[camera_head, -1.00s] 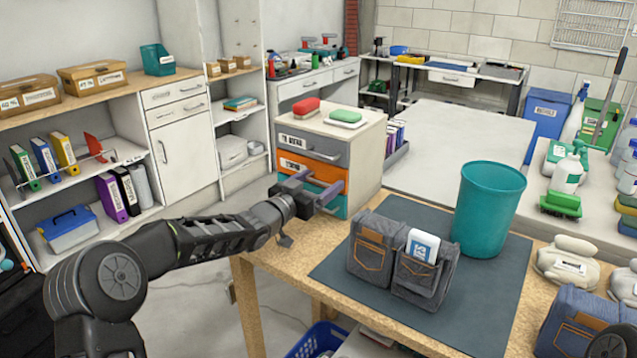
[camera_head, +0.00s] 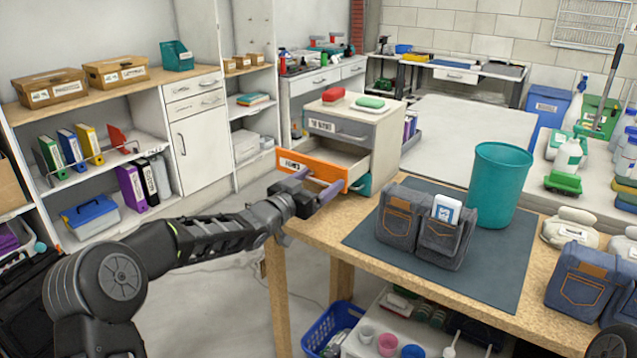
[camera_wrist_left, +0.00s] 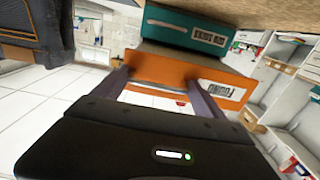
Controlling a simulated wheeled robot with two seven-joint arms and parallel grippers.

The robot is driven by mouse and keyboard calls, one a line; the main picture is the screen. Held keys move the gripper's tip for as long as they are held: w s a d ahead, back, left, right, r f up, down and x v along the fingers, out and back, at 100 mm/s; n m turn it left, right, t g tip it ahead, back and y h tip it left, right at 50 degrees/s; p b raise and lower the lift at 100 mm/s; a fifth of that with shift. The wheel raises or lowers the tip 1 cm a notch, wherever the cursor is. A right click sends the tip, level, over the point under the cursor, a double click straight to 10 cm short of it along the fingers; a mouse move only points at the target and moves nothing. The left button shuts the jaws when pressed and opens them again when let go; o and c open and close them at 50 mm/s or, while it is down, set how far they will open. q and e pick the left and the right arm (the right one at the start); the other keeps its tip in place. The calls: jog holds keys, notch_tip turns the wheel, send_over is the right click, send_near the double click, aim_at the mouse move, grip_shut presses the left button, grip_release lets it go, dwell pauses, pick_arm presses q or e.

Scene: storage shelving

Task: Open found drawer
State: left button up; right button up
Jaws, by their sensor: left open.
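The orange drawer (camera_head: 318,165) stands pulled out of the small cabinet (camera_head: 388,140) on the wooden table, and its inside shows from above. In the left wrist view its orange front (camera_wrist_left: 180,80) carries an upside-down "FOUND" label (camera_wrist_left: 217,90). My left gripper (camera_head: 316,186) is open at the drawer's front, its two fingers reaching toward the handle (camera_wrist_left: 165,91). Whether the fingers touch the handle is unclear. A grey drawer (camera_head: 338,128) above is shut. The teal drawer (camera_head: 363,185) below is partly hidden. My right gripper is not in view.
A red item (camera_head: 333,95) and a green item (camera_head: 370,102) lie on the cabinet top. A denim organizer (camera_head: 425,225) and teal bin (camera_head: 498,185) stand on the dark mat (camera_head: 480,285). Floor (camera_head: 235,275) left of the table is clear.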

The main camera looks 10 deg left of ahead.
pick_arm(q)
jog(key=shift+o, duration=0.9)
jog(key=shift+a, duration=0.35)
jog(key=shift+s+d, duration=0.1)
jog(key=shift+d, duration=0.05)
jog(key=v, duration=0.7)
jog(key=shift+s, duration=0.3)
